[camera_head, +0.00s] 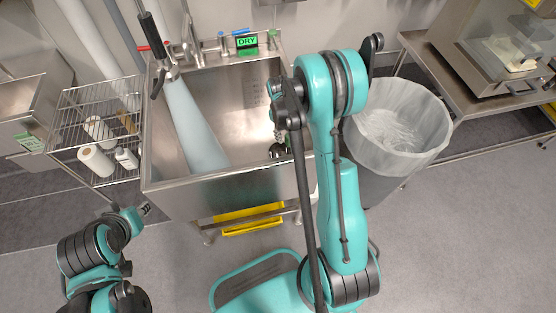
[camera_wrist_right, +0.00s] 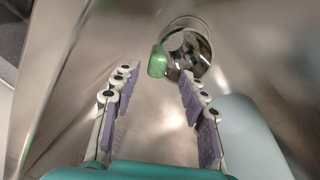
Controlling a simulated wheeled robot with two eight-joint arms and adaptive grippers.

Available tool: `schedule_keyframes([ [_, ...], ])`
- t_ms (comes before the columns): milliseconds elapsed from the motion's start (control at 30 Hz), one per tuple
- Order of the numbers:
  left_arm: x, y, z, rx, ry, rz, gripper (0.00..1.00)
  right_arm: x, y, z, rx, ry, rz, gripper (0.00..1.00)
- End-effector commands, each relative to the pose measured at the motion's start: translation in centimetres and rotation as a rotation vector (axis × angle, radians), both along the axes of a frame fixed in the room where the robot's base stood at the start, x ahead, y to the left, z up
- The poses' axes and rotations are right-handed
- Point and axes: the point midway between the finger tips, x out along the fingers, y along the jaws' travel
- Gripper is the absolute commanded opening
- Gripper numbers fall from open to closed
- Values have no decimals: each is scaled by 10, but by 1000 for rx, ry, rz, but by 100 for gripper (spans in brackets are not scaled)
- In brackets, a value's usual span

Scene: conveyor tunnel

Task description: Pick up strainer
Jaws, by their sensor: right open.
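The strainer (camera_wrist_right: 190,50) is a shiny round metal piece with a green end (camera_wrist_right: 157,62), in the right wrist view just beyond the fingertips. In the head view the strainer (camera_head: 277,151) is a small dark round shape at the right of the sink basin, partly hidden by my right arm. My right gripper (camera_wrist_right: 160,74) is open and empty; the green end lies between and slightly ahead of its fingertips, with no clear contact. In the head view my right gripper (camera_head: 280,132) reaches down into the sink, mostly hidden. My left gripper (camera_head: 145,209) is low at the left, its fingers too small to read.
The steel sink (camera_head: 230,187) has walls around the strainer. A wire rack (camera_head: 100,110) is at the left, a lined bin (camera_head: 405,120) at the right. A green DRY sign (camera_head: 247,41) is behind.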

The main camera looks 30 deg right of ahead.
Motion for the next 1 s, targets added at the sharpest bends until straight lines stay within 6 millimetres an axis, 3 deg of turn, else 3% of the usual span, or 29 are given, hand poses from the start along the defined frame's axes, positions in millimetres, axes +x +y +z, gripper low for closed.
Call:
schedule_keyframes([
  [300,0,0,-28,0,0,0,33,4,-9,-45,0,-1,1,43],
  [567,0,0,-28,0,0,0,33,4,-10,-49,1,-1,1,43],
  [600,0,0,-28,0,0,0,33,4,-10,-49,1,-1,1,40],
  [767,0,0,-28,0,0,0,33,4,-10,-49,1,-1,1,0],
  [1000,0,0,-28,0,0,0,33,4,-10,-49,1,-1,1,0],
])
